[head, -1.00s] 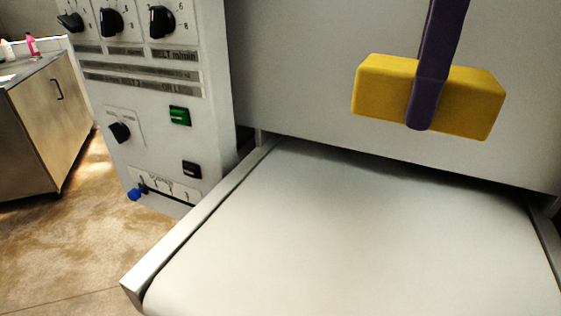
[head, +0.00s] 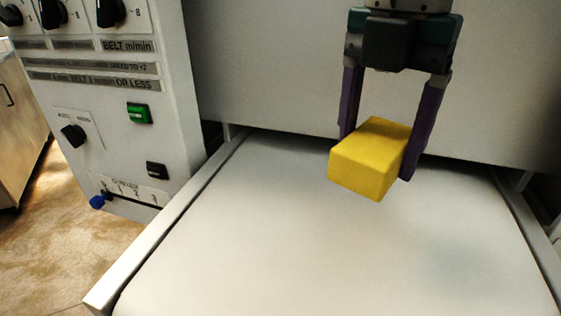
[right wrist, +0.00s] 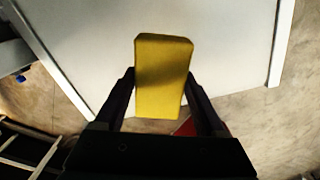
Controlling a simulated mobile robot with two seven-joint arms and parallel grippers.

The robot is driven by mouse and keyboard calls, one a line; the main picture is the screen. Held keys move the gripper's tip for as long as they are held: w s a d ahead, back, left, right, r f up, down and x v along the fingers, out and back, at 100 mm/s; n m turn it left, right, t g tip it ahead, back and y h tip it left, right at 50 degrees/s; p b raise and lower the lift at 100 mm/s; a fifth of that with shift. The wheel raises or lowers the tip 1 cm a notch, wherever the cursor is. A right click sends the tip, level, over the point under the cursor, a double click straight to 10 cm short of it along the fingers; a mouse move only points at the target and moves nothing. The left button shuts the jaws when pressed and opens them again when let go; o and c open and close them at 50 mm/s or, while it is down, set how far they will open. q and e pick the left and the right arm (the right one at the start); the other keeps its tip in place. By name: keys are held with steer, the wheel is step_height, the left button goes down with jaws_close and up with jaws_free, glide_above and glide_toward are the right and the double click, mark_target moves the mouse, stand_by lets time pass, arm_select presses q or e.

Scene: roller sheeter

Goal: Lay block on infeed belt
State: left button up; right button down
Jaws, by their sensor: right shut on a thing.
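The yellow block (head: 368,160) is held between the two purple fingers of my right gripper (head: 377,148), which is shut on it. In the head view the gripper points down and the block hangs over the far part of the white infeed belt (head: 300,250). The block seems to be above the belt, though the exact gap is hard to tell. In the right wrist view the block (right wrist: 162,75) sits between the dark fingers, with the white belt (right wrist: 215,60) behind it. My left gripper is not in view.
A control panel (head: 110,110) with knobs and a green button (head: 139,113) stands left of the belt. A metal side rail (head: 165,220) edges the belt. A grey machine wall (head: 270,70) rises behind it. The visible belt surface is clear.

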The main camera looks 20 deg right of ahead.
mark_target(353, 243)
step_height(353, 243, down, 12)
steer(key=shift+f+b, duration=0.25)
steer(key=shift+b, duration=0.05)
steer(key=shift+f, duration=0.15)
jaws_free()
step_height(353, 243, up, 12)
steer(key=shift+r, duration=0.2)
stand_by(0.5)
